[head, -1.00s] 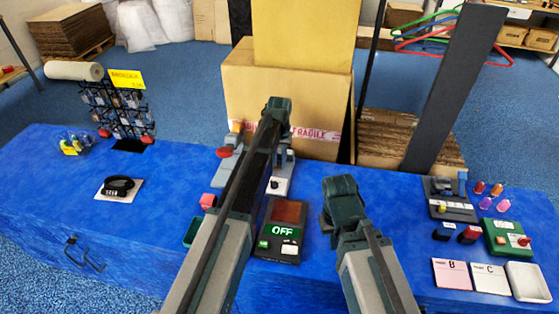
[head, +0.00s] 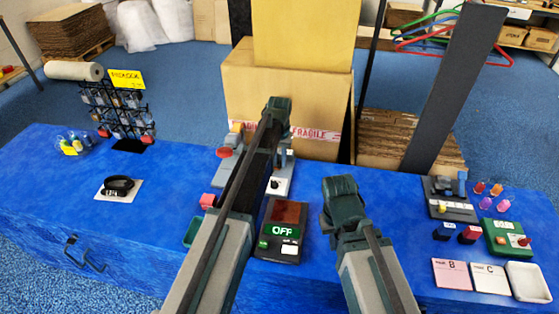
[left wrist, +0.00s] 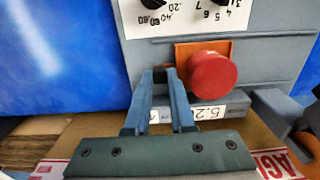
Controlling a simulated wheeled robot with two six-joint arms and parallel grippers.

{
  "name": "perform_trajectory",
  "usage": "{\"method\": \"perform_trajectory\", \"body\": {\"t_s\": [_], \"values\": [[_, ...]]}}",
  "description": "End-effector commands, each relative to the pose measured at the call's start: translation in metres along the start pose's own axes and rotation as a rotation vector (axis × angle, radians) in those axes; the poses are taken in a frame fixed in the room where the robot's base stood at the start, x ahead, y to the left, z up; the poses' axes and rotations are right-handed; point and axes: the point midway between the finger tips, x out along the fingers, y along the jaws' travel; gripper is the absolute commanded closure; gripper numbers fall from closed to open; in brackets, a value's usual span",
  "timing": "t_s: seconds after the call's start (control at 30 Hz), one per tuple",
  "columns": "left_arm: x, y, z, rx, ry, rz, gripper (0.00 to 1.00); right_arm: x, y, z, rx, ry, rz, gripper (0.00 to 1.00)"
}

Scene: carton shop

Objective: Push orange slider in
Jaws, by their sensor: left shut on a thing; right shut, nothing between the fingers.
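An orange plate, which looks like the orange slider (left wrist: 188,50), shows in the left wrist view, partly covered by a round red knob (left wrist: 208,70) on a grey device (left wrist: 262,62). My left gripper (left wrist: 162,82) is at the device beside the orange part, left of the red knob. Its fingers are closed on a small dark piece, mostly hidden between the tips; I cannot tell if it belongs to the slider. In the head view my left gripper (head: 277,108) is before the carton and its arm hides much of the device. My right gripper (head: 341,190) is shut and empty above the table.
A large carton (head: 285,85) stands behind the device. A black box reading OFF (head: 283,250) lies between my arms. A grey panel (head: 448,210) and a green box (head: 508,238) are at the right. The blue table (head: 170,175) has free room left of the device.

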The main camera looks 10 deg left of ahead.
Motion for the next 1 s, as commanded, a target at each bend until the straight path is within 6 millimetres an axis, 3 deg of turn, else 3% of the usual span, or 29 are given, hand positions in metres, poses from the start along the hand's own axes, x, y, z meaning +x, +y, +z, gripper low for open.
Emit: {"method": "perform_trajectory", "body": {"t_s": [0.13, 0.33, 0.5, 0.63, 0.93, 0.97, 1.0], "values": [[0.000, -0.018, 0.000, -0.004, 0.000, 0.000, 1.00, 0.000, 0.000, 0.000, 0.000, 0.000, 0.000, 1.00], [0.000, -0.072, -0.001, -0.006, 0.000, 0.000, 1.00, 0.000, 0.000, 0.000, 0.000, 0.000, 0.000, 1.00], [0.000, -0.104, -0.001, -0.003, 0.000, 0.000, 1.00, 0.000, 0.000, 0.000, 0.000, 0.000, 0.000, 1.00], [0.000, -0.114, 0.000, -0.001, 0.000, -0.001, 1.00, 0.000, 0.000, 0.000, 0.000, 0.000, 0.000, 1.00], [0.000, -0.117, 0.000, -0.002, 0.000, -0.005, 1.00, 0.000, 0.000, 0.000, 0.000, 0.000, 0.000, 1.00], [0.000, -0.117, 0.000, -0.002, 0.001, -0.005, 0.73, 0.000, 0.000, 0.000, 0.000, 0.000, 0.000, 1.00], [0.000, -0.117, 0.000, -0.002, 0.001, -0.004, 0.66, 0.000, 0.000, 0.000, 0.000, 0.000, 0.000, 1.00]]}}
